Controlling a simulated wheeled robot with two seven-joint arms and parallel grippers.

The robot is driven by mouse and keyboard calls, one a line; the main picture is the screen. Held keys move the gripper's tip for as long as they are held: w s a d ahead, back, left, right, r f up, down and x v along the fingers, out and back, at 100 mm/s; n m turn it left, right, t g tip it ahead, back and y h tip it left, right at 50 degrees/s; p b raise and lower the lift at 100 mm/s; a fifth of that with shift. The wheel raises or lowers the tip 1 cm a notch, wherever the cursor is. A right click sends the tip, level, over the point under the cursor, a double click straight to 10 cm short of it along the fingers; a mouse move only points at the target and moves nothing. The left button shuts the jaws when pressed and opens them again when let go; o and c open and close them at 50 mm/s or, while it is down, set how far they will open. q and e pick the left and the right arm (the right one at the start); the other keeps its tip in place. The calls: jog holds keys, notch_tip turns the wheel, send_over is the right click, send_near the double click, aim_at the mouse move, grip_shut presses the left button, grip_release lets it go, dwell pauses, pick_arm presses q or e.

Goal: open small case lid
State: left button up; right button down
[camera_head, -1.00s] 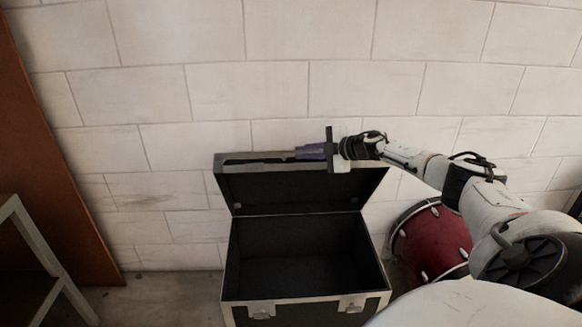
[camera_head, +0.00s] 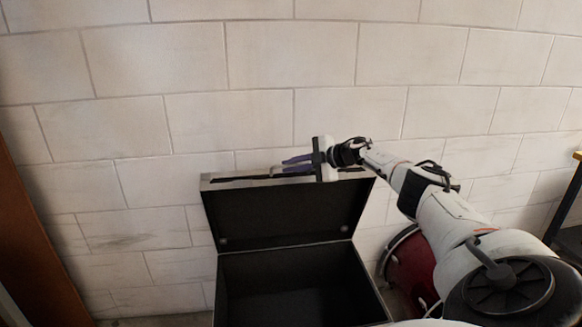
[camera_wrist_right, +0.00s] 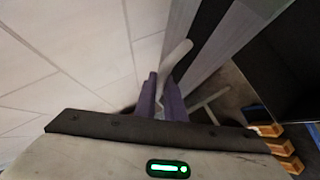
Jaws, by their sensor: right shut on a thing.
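The small case (camera_head: 290,285) is black with pale metal edges and stands by the wall in the head view. Its lid (camera_head: 285,210) is raised steeply at the back, so the dark, empty-looking inside shows. My right gripper (camera_head: 290,166) is at the lid's top edge, its purple fingers lying along it and pointing left. It is shut on the lid edge; the exact contact is partly hidden. In the right wrist view the purple fingers (camera_wrist_right: 163,98) are close together beside the grey lid (camera_wrist_right: 215,45) and a pale bar. My left gripper is not in view.
A pale block wall (camera_head: 250,60) rises close behind the lid. A red drum (camera_head: 410,265) stands right of the case, partly behind my right arm. A brown panel (camera_head: 30,250) is at the far left.

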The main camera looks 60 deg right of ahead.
jog(key=c, duration=2.1)
grip_release()
jog(key=shift+a+f, duration=0.1)
jog(key=shift+f, duration=0.1)
jog(key=shift+s, duration=0.1)
jog(key=shift+s+d+r+p, duration=0.2)
jog(key=shift+s+r+p, duration=0.15)
jog(key=shift+s, duration=0.25)
jog(key=shift+b+v, duration=0.35)
jog(key=shift+v, duration=4)
jog(key=shift+r, duration=0.1)
